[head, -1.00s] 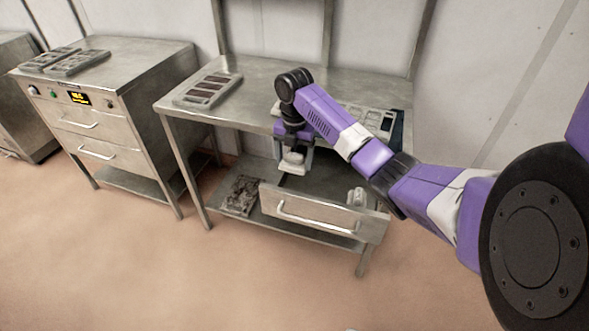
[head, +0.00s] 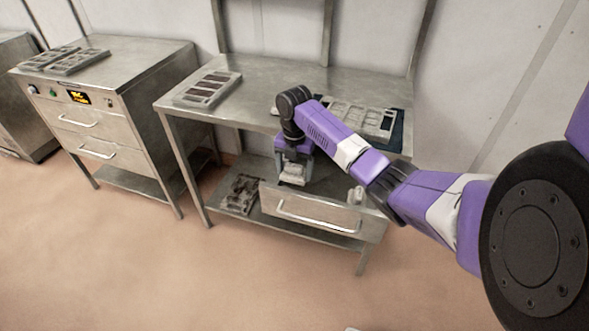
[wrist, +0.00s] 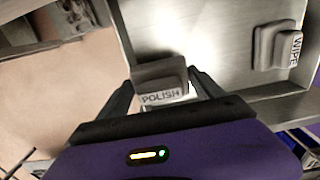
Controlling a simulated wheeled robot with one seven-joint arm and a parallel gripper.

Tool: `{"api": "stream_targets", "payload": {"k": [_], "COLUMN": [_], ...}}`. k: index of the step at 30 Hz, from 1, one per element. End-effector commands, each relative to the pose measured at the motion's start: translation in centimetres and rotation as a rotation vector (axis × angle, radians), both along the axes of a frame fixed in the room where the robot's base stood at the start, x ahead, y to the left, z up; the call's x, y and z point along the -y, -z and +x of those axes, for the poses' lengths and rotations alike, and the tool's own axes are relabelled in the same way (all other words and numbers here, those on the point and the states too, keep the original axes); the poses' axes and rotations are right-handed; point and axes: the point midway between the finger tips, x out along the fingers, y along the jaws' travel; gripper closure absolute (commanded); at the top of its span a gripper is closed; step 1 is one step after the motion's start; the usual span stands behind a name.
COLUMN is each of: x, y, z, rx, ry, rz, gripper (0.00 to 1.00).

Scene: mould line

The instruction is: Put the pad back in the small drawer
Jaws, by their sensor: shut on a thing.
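My gripper (head: 292,178) is shut on a pale pad (wrist: 161,84) whose label reads POLISH in the wrist view. It holds the pad over the open small drawer (head: 310,212) under the right-hand bench. The drawer's metal floor and wall show around it in the wrist view (wrist: 215,55). A second pad (wrist: 277,46), labelled WIPE, sits in the drawer's far end. It also shows at the drawer's right end in the head view (head: 356,195). Whether the held pad touches the drawer floor cannot be told.
The bench top (head: 290,82) carries a mould tray (head: 208,89) at left and another mould (head: 358,117) on a dark mat (head: 398,131). A lower shelf (head: 335,237) holds dark moulds (head: 241,193). A cabinet (head: 130,100) with a display stands left. Floor in front is clear.

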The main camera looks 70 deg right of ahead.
Motion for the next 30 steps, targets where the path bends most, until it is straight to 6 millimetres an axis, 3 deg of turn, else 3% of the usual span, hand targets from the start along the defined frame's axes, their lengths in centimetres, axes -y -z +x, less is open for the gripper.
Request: {"api": "stream_targets", "payload": {"k": [4, 5, 8, 20, 25, 30], "x": [0.0, 0.0, 0.0, 0.0, 0.1, 0.1], "y": [0.2, 0.2, 0.2, -0.4, -2.5, -6.1], "z": [0.0, 0.0, 0.0, 0.0, 0.1, 0.1], "rx": [0.001, 0.001, 0.0, 0.0, 0.003, 0.003], "ry": [0.0, 0.0, 0.0, 0.0, 0.0, -0.001], "rz": [0.0, 0.0, 0.0, -0.001, -0.003, -0.004], "gripper": [0.56, 0.21, 0.02, 0.02, 0.02, 0.02]}}
